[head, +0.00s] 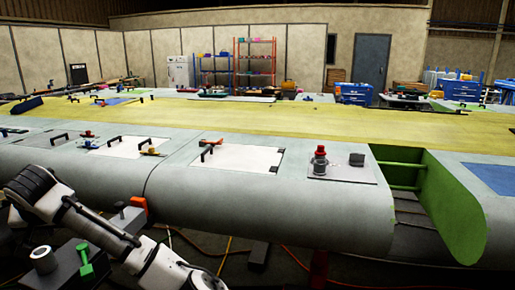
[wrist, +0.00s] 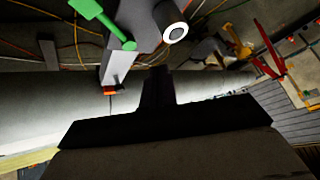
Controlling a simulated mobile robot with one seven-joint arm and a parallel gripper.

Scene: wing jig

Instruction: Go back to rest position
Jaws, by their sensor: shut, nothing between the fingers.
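My white and black arm crosses the lower left of the head view, in front of the wing. My gripper (wrist: 158,72) shows as a dark silhouette in the wrist view. Its fingers are together, with nothing held between them. In the head view I cannot make out the fingertips. The gripper is clear of the grey wing skin (head: 300,205) as far as the wrist view shows.
A red-topped fitting (head: 320,160) and a black block (head: 357,159) stand on the wing. An open green-walled bay (head: 455,205) lies right. Cables cross the floor.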

